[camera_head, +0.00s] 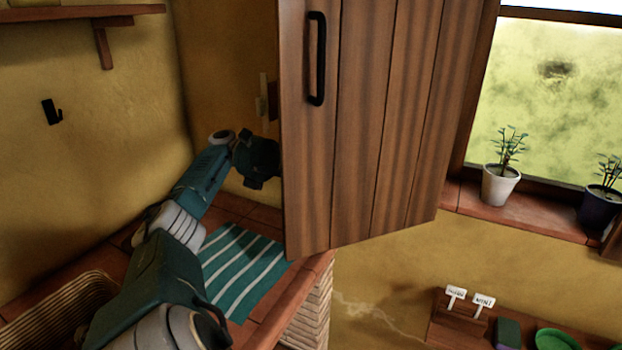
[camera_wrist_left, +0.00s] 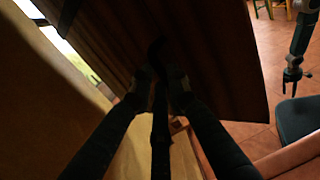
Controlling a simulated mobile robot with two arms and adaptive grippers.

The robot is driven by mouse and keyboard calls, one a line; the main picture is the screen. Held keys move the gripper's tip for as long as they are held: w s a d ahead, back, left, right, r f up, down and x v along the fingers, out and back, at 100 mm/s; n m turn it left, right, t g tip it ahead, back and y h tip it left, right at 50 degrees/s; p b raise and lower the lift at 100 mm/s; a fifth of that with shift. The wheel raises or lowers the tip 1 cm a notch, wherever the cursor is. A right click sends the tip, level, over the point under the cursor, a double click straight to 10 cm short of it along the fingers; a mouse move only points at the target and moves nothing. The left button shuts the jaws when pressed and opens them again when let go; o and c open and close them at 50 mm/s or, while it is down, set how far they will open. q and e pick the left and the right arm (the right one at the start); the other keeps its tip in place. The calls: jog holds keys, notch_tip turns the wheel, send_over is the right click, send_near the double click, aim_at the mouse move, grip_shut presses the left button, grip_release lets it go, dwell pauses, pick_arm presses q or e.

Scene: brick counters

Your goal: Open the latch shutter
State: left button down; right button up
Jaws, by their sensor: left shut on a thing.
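The brown plank shutter (camera_head: 375,125) stands swung out from the wall, with a black bar handle (camera_head: 317,58) on the face toward my head camera. My left gripper (camera_head: 260,168) reaches behind its left edge, and its fingers are hidden there. In the left wrist view the fingers of my left gripper (camera_wrist_left: 160,92) close around a dark upright bar (camera_wrist_left: 159,135), which looks like a handle on the shutter's other face (camera_wrist_left: 205,50). That view is very dark. My right gripper (camera_wrist_left: 293,76) hangs far off over the floor, too small to judge.
A pale latch piece (camera_head: 263,98) is on the wall left of the shutter. A striped teal cloth (camera_head: 240,268) and a wicker basket (camera_head: 65,305) lie on the brick counter. Potted plants (camera_head: 500,185) stand on the window sill at right.

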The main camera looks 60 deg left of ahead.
pick_arm(q)
jog(key=shift+w+a, duration=0.15)
jog(key=shift+w, duration=0.25)
jog(key=c, duration=2)
grip_release()
jog(key=o, duration=0.3)
jog(key=shift+w+d+f, duration=0.1)
jog(key=shift+w+d, duration=0.2)
jog(key=shift+w, duration=0.2)
jog(key=shift+w+d+f, duration=0.1)
jog(key=shift+w+d, duration=0.2)
jog(key=shift+w, duration=0.2)
jog(key=shift+o, duration=0.2)
jog(key=shift+s+a+r, duration=0.1)
jog(key=shift+s+a, duration=0.1)
jog(key=shift+s, duration=0.1)
